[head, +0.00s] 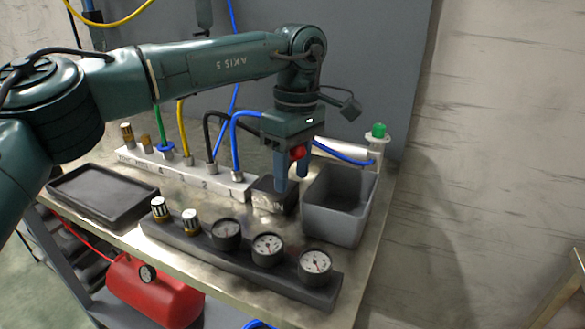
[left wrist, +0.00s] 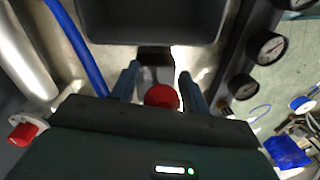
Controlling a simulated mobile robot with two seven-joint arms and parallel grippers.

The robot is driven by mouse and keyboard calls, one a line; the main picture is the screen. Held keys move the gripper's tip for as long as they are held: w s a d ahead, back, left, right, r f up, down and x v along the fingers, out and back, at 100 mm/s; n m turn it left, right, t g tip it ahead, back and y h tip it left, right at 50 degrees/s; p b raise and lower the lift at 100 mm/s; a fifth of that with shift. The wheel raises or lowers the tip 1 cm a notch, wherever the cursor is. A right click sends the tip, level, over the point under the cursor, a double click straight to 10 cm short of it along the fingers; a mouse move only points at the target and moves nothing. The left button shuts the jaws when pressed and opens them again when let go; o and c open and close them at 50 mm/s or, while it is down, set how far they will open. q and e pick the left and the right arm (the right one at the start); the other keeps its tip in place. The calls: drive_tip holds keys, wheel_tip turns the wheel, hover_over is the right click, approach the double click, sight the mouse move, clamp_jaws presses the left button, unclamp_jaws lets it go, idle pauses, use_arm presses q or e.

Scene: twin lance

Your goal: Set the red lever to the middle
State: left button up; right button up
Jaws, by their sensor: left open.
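The red lever's round red knob (head: 298,152) shows at my left gripper in the head view. In the left wrist view the knob (left wrist: 161,96) sits between the two blue fingers, with a gap on each side. My left gripper (head: 292,182) points down and is open around the lever. A dark box (head: 268,197), apparently the lever's base, stands just below the fingers, partly hidden by them. The lever's exact tilt is hard to tell. My right gripper is in neither view.
A grey bin (head: 335,228) stands close to the right of the fingers. A dark gauge panel (head: 205,248) lies in front. A white hose manifold (head: 200,180) is behind to the left, and a black tray (head: 70,205) is at the far left.

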use_arm(q)
clamp_jaws()
idle(0.3)
